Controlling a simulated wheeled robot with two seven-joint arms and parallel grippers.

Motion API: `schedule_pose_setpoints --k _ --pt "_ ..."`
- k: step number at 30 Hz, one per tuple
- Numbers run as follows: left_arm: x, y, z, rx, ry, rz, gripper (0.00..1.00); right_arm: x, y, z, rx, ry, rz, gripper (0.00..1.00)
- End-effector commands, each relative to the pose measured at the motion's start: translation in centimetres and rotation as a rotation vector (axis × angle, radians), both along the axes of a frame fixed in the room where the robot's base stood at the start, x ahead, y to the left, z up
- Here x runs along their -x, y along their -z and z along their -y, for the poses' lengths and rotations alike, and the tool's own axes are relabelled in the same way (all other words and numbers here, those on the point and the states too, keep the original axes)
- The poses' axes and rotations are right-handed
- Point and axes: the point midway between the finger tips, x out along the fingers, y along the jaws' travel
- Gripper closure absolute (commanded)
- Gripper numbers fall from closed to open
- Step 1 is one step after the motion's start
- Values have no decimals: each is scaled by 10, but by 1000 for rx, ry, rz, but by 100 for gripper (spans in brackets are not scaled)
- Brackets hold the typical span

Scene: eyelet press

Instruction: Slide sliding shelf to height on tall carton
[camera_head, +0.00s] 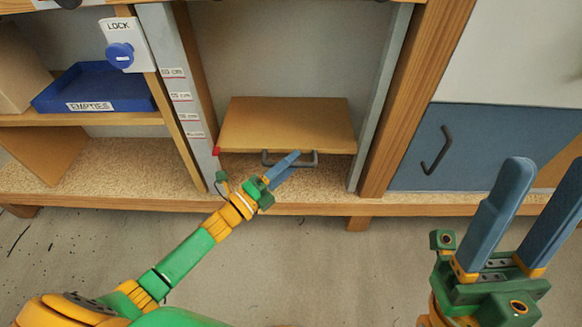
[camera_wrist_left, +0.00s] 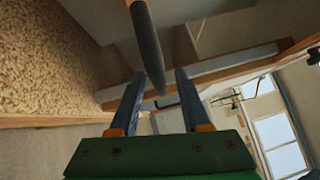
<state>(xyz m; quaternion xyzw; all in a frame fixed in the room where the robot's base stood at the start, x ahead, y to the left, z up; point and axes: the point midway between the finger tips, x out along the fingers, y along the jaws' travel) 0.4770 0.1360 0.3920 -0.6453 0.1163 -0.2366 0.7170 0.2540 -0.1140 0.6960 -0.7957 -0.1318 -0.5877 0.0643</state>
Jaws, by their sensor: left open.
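The sliding shelf (camera_head: 287,120) is a flat wooden board low in the middle bay, with a dark bar handle (camera_head: 305,163) on its front edge. A red marker (camera_head: 216,151) sits at its left front corner, near the lowest height label (camera_head: 196,135). My right gripper (camera_head: 545,185) is open and empty at right. I cannot identify a tall carton.
A LOCK plate with a blue knob (camera_head: 120,54) is on the left post. A blue EMPTIES tray (camera_head: 95,88) stands on the left shelf. A grey-blue door with a dark handle (camera_head: 436,150) is at right. The bay above the sliding shelf is clear.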

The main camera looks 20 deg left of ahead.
Motion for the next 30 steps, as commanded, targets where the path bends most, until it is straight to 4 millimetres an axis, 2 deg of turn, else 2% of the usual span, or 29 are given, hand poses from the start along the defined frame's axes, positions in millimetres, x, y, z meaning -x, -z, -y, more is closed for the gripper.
schedule_pose_setpoints --k 6,11,12,30 --pt "-1 0 0 1 -1 -3 53 0 0 0 0 0 1 50" --pt "-1 0 0 1 -1 -3 96 0 0 0 -1 0 1 50" --pt "-1 0 0 1 -1 -3 100 0 0 0 -1 0 1 50" --pt "-1 0 0 1 -1 -3 100 0 0 0 -1 0 0 50"
